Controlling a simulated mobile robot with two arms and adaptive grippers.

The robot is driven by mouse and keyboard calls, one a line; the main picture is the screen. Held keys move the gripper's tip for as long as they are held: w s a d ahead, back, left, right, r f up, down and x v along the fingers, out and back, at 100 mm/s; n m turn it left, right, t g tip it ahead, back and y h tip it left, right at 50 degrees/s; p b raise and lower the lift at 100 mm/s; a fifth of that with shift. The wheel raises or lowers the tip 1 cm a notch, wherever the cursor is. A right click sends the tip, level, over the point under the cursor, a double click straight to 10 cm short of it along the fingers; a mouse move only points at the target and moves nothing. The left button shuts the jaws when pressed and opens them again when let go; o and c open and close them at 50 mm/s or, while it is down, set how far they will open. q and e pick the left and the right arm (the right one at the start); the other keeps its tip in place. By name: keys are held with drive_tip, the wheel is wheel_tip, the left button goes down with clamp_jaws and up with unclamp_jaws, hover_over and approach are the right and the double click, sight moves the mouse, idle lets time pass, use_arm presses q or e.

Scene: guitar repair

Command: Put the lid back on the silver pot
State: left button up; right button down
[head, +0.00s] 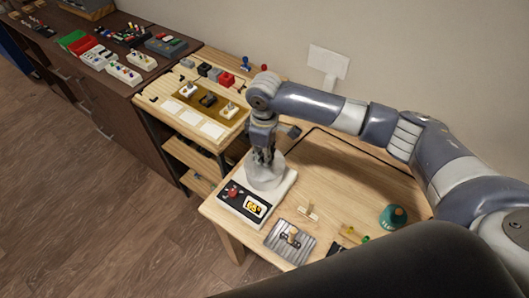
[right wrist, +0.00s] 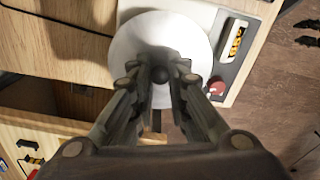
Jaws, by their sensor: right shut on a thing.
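The silver pot (head: 266,178) stands on a white appliance with a dark control panel (head: 242,201), at the left end of the wooden table. My right gripper (head: 262,158) points down right above the pot. In the right wrist view a pale round lid (right wrist: 142,38) shows below the fingers, with a dark knob (right wrist: 160,74) between the fingertips of my right gripper (right wrist: 162,80). The gripper is shut on the lid's knob. The lid looks at or very near the pot's top; I cannot tell whether it is seated. My left gripper is not in view.
A ribbed grey tray (head: 277,243), a small pale part (head: 308,211) and a green round object (head: 393,216) lie on the table. A second bench (head: 175,125) with small parts stands at the left, beside a dark cabinet (head: 90,95). The table's middle is clear.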

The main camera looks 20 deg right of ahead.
drive_tip(key=shift+f+p, duration=0.15)
drive_tip(key=shift+p, duration=0.3)
idle(1.0)
drive_tip(key=shift+p, duration=0.55)
idle(0.5)
drive_tip(key=c, duration=1.5)
unclamp_jaws()
drive_tip(key=o, duration=0.5)
